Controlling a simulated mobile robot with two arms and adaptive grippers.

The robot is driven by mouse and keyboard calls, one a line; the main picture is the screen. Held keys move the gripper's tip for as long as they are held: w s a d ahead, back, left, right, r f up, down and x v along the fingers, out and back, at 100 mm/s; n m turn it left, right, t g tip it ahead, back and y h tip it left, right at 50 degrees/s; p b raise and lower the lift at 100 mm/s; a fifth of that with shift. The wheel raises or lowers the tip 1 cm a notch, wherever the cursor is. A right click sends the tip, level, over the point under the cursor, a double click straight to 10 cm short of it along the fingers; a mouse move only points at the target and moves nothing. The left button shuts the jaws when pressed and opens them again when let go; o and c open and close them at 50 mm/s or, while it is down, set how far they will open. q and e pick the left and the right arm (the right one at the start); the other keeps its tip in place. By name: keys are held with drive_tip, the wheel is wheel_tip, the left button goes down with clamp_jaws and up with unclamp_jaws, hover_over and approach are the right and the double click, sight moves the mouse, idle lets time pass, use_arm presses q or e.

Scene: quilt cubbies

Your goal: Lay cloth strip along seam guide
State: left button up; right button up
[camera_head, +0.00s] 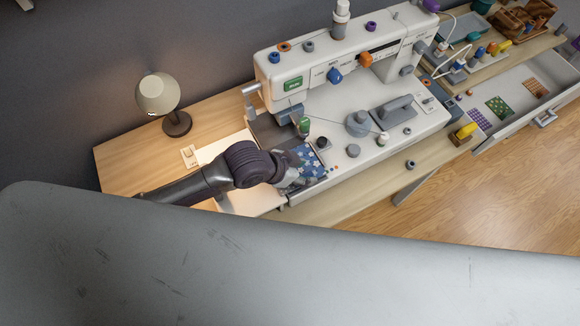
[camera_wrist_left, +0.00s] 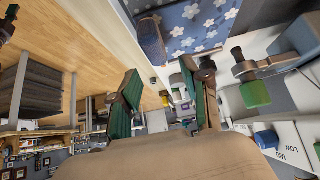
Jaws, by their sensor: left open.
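A blue cloth strip (camera_head: 313,166) with white flowers lies on the front left of the white sewing machine (camera_head: 345,150), close to the needle area. It also shows at the top of the left wrist view (camera_wrist_left: 200,24), with a dark blue-grey block (camera_wrist_left: 151,44) at its edge. My left gripper (camera_head: 294,174) is beside the cloth's left end and partly covers it. In the left wrist view its green-padded fingers (camera_wrist_left: 162,88) are apart with nothing held between them. Whether they touch the cloth is unclear. I cannot pick out the seam guide with certainty. My right gripper is not in view.
A lamp (camera_head: 158,96) stands on the wooden table (camera_head: 125,150) left of the machine. An open drawer (camera_head: 540,112) at the right holds patterned cloth pieces. Wooden floor (camera_head: 500,190) lies in front.

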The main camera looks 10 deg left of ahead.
use_arm(q)
drive_tip(key=v, duration=0.8)
idle(1.4)
